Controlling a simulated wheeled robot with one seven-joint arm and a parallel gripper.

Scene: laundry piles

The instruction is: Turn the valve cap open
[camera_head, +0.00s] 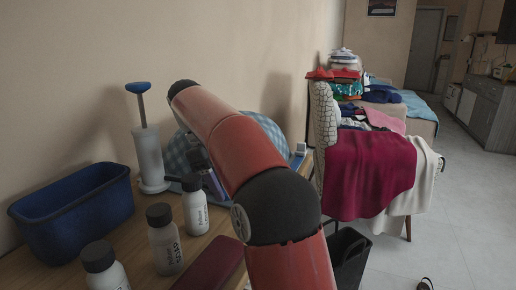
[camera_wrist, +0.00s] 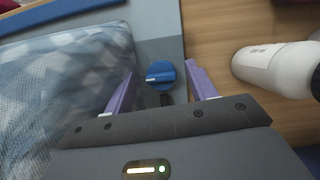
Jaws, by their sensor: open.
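The valve cap (camera_wrist: 160,75) is a round blue knob with a white mark, on a short dark stem in the wrist view. It sits at the edge of a blue-grey checked, padded fabric item (camera_wrist: 70,75). My gripper (camera_wrist: 161,67) is open, with one purple finger left of the cap and one right of it. Gaps show on both sides, and I see no contact. In the head view, my gripper (camera_head: 207,178) is partly behind my red arm, beside the checked item (camera_head: 266,128). The cap is hidden there.
White bottles with black caps (camera_head: 163,238) and a blue bin (camera_head: 75,212) stand on the wooden table. A white pump with a blue handle (camera_head: 149,155) is by the wall. A clothes-covered chair (camera_head: 370,175) stands beyond.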

